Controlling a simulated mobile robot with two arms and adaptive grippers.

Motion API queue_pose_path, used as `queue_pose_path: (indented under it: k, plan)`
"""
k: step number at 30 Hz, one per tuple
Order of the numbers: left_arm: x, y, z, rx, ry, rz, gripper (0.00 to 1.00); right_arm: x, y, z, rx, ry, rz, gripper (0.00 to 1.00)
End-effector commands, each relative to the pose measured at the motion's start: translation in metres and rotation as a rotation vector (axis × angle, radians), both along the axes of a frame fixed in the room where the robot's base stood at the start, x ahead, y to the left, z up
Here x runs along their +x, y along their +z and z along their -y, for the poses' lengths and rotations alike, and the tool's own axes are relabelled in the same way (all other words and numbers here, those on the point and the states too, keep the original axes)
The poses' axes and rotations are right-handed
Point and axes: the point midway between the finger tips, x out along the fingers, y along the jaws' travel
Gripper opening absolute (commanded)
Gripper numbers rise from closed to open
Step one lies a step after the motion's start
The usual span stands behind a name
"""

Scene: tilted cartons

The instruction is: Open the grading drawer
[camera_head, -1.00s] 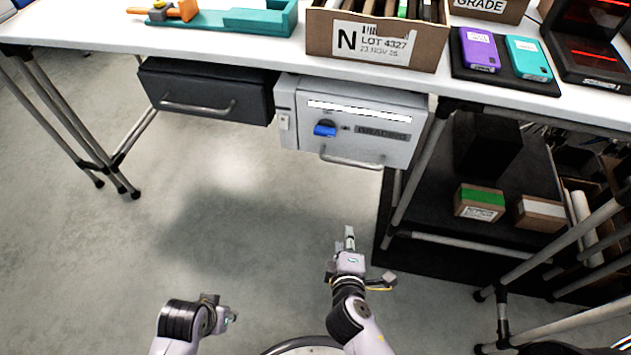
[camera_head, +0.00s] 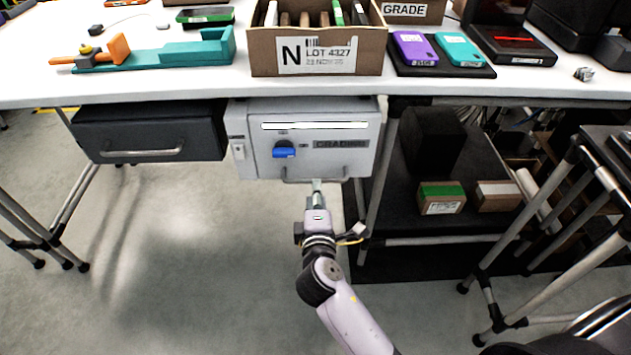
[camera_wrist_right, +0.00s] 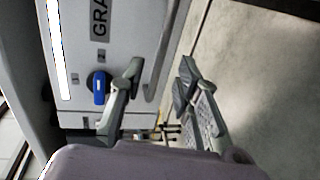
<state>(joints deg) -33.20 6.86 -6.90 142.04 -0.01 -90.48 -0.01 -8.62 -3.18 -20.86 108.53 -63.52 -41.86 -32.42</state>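The grading drawer (camera_head: 345,170) is a light grey unit under the table, with a "GRADING" label, a white strip and a blue knob (camera_head: 284,152). No open gap shows at its front. Its bar handle (camera_head: 300,181) runs along the lower front, partly hidden by my right gripper (camera_head: 317,186). In the right wrist view, the right gripper (camera_wrist_right: 160,72) is open with nothing between its fingers. The handle (camera_wrist_right: 168,50) shows beyond the fingertips, between them in the picture; contact cannot be told. The blue knob (camera_wrist_right: 98,88) shows beside one finger. My left gripper is not in view.
A dark drawer (camera_head: 150,135) hangs to the left. Above are a carton marked N (camera_head: 318,55), a teal fixture (camera_head: 165,52) and phones on a black mat (camera_head: 440,70). A table leg and black shelf (camera_head: 400,210) stand to the right. Floor below is clear.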

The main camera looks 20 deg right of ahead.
Motion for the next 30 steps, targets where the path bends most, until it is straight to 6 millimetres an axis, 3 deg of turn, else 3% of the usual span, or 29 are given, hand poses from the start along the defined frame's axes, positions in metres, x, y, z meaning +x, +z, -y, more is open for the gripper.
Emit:
queue_pose_path:
  k: [6,12,22,30]
  plan:
    - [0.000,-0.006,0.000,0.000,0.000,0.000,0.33,0.039,-0.009,0.011,-0.001,0.000,0.002,0.30]
    - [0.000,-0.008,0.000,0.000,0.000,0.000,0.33,0.055,-0.012,0.016,0.000,0.000,0.001,0.30]
    - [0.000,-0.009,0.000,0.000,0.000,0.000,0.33,0.058,-0.013,0.017,0.000,0.000,0.000,0.30]
    - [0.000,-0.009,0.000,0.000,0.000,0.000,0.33,0.058,-0.013,0.017,0.000,0.000,0.000,0.12]
